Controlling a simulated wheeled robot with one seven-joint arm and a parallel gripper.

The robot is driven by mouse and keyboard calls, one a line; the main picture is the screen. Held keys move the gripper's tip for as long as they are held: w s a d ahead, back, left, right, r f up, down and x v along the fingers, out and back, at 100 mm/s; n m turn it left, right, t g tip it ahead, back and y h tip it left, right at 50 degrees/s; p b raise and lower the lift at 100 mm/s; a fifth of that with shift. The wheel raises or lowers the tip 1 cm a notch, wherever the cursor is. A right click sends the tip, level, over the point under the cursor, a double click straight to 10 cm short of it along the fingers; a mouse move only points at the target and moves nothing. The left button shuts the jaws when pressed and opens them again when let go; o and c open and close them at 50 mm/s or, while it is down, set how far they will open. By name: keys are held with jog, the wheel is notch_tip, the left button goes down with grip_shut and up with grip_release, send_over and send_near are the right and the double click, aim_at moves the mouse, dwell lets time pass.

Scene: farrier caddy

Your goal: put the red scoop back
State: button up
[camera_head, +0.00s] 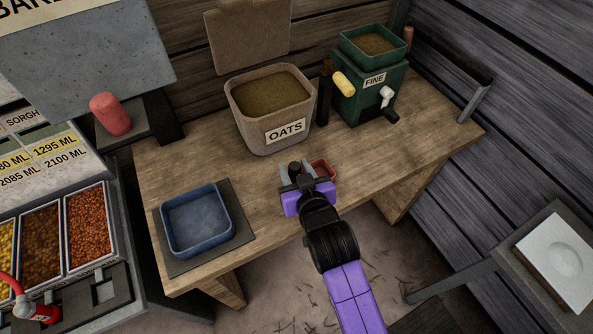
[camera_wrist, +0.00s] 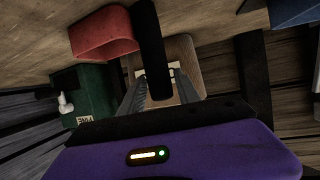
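The red scoop (camera_head: 322,170) has an open red bowl and a dark handle. It is above or at the front part of the wooden bench, in front of the oats bin; I cannot tell its height. My gripper (camera_head: 295,172) has its grey fingers on either side of the dark handle and appears shut on it. In the wrist view the red bowl (camera_wrist: 104,32) is left of the dark handle, which runs between the fingertips of my gripper (camera_wrist: 158,88).
The oats bin (camera_head: 240,120) stands behind, with a dark post (camera_head: 323,98) at its right. A green mill marked FINE (camera_head: 372,95) is at back right. A blue tray (camera_head: 197,253) sits on a dark mat at left. A red cylinder (camera_head: 110,113) stands on a side ledge.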

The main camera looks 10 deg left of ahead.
jog(key=shift+a+b+x, duration=0.15)
jog(key=shift+b+x, duration=0.4)
jog(key=shift+x, duration=0.3)
jog(key=shift+a+b+x, duration=0.15)
jog(key=shift+b+x, duration=0.35)
jog(key=shift+x, duration=0.35)
jog(key=shift+p+v, duration=0.8)
jog(key=shift+v, duration=0.25)
jog(key=shift+s+r, duration=0.1)
jog(key=shift+s, duration=0.2)
jog(key=shift+p+v, duration=1.45)
jog(key=shift+v, duration=0.25)
jog(key=shift+s+d+r, duration=0.15)
jog(key=shift+s, duration=0.15)
jog(key=shift+s+p, duration=0.15)
jog(key=shift+p, duration=0.2)
jog(key=shift+o, duration=0.2)
jog(key=o, duration=0.5)
jog(key=shift+o, duration=0.2)
